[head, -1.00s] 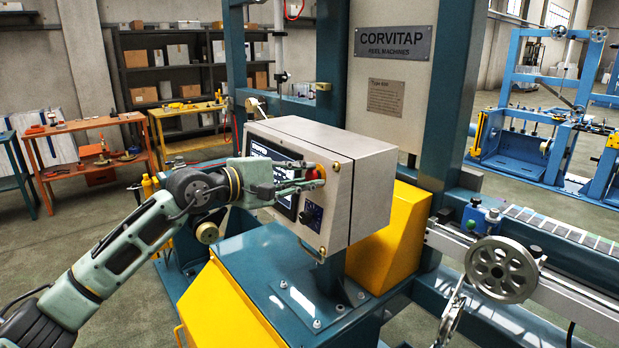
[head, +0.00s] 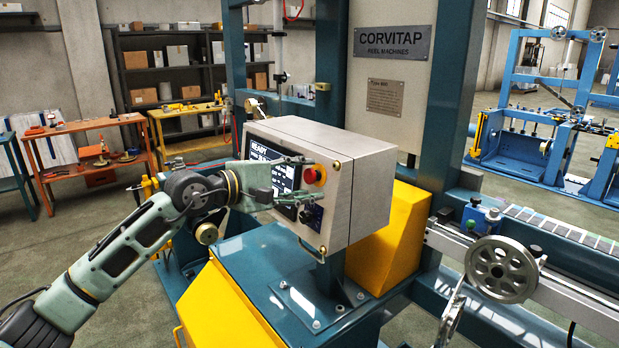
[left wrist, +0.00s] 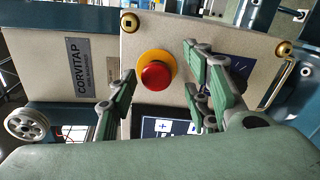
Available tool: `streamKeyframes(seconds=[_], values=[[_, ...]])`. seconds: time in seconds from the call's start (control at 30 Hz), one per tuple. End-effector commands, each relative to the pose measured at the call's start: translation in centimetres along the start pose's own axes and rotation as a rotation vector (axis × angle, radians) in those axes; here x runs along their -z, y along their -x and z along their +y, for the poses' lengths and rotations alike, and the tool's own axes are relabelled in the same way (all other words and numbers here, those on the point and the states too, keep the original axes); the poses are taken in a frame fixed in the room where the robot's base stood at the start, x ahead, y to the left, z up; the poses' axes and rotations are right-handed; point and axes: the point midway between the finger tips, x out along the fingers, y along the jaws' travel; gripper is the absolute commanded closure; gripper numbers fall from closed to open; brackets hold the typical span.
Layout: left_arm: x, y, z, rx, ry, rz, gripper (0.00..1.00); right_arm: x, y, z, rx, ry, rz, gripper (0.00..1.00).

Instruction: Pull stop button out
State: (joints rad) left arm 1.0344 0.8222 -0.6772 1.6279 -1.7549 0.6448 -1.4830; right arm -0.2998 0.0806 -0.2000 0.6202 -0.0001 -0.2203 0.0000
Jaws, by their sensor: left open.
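The stop button is a red knob (head: 309,176) on a yellow ring, on the front of the grey control box (head: 352,200). It also shows in the left wrist view as a red button (left wrist: 155,76). My left gripper (head: 307,179) is open in front of the panel, one finger above the button and the other below it. In the left wrist view my left gripper (left wrist: 160,82) has its fingers on both sides of the button, with gaps visible and nothing held. The lit screen (head: 270,165) left of the button reads READY, partly hidden by my gripper. My right gripper is not in view.
A dark selector knob (head: 312,215) sits below the button. A blue pedestal (head: 285,265) and yellow guards (head: 395,235) surround the box. A metal handwheel (head: 502,269) stands at the right on a rail. Floor on the left is open before the workbenches.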

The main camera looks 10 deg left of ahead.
Motion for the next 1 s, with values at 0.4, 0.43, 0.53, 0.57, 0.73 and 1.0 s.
streamKeyframes(seconds=[0.4, 0.43, 0.53, 0.57, 0.73, 1.0], values=[[0.2, 2.7, 0.0, -0.006, -0.004, 0.003, 0.55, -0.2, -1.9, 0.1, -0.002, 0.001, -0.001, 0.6], [0.2, 3.0, 0.0, -0.006, -0.003, 0.003, 0.55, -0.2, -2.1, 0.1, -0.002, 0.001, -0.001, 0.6], [0.2, 4.0, 0.0, -0.007, -0.003, 0.003, 0.55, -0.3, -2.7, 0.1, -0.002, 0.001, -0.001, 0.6], [0.1, 4.3, 0.0, -0.007, -0.004, 0.003, 0.55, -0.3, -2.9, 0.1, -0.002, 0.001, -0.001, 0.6], [0.1, 5.7, 0.1, -0.008, -0.002, 0.002, 0.55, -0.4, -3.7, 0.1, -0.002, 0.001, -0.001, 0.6], [0.0, 6.1, 0.3, -0.007, -0.002, 0.002, 0.55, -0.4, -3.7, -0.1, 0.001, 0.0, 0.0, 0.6]])
